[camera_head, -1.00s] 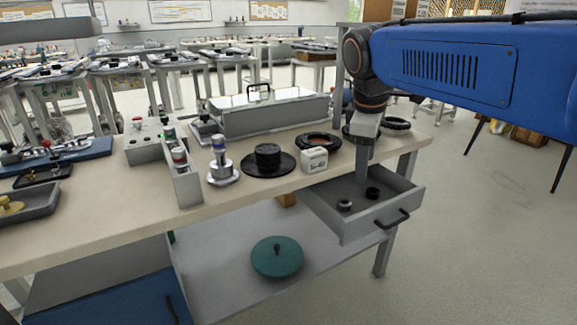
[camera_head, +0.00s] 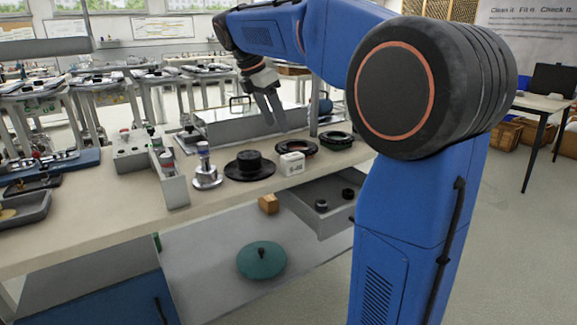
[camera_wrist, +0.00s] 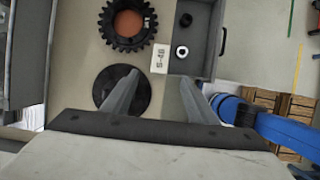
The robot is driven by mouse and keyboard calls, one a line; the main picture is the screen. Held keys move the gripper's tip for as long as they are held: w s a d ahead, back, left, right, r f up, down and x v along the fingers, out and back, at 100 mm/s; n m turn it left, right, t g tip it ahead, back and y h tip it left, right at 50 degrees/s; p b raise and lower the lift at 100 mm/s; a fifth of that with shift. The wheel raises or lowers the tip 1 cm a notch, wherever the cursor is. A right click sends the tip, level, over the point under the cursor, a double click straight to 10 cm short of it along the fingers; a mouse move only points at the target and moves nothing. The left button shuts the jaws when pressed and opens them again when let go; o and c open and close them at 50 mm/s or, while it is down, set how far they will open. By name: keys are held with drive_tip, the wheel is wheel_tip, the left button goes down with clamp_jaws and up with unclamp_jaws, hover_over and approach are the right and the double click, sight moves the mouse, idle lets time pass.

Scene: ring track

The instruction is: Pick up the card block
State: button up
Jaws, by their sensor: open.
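The card block, a small white block with dark print (camera_head: 291,163), stands on the bench near its front edge, between the black round base with a knob (camera_head: 250,166) and a black ring. In the wrist view the card block (camera_wrist: 160,58) lies flat-looking beyond the fingertips, above the middle. My gripper (camera_head: 277,118) is above the bench, behind and above the card block, with its fingers pointing down and apart. In the wrist view my gripper (camera_wrist: 158,82) is open and empty, and the card block is not between its fingers.
A toothed black ring (camera_wrist: 128,24) lies beside the card block. A metal-topped case (camera_head: 240,126) stands behind. A silver stand (camera_head: 206,172) is to the left.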

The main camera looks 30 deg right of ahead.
sight(292, 155)
drive_tip(key=x, duration=0.9)
drive_tip(key=shift+d+f, duration=0.1)
drive_tip(key=shift+f, duration=0.15)
drive_tip(key=shift+x, duration=2.65)
drive_tip(key=shift+d+r, duration=0.1)
drive_tip(key=shift+d, duration=0.05)
drive_tip(key=c, duration=1.2)
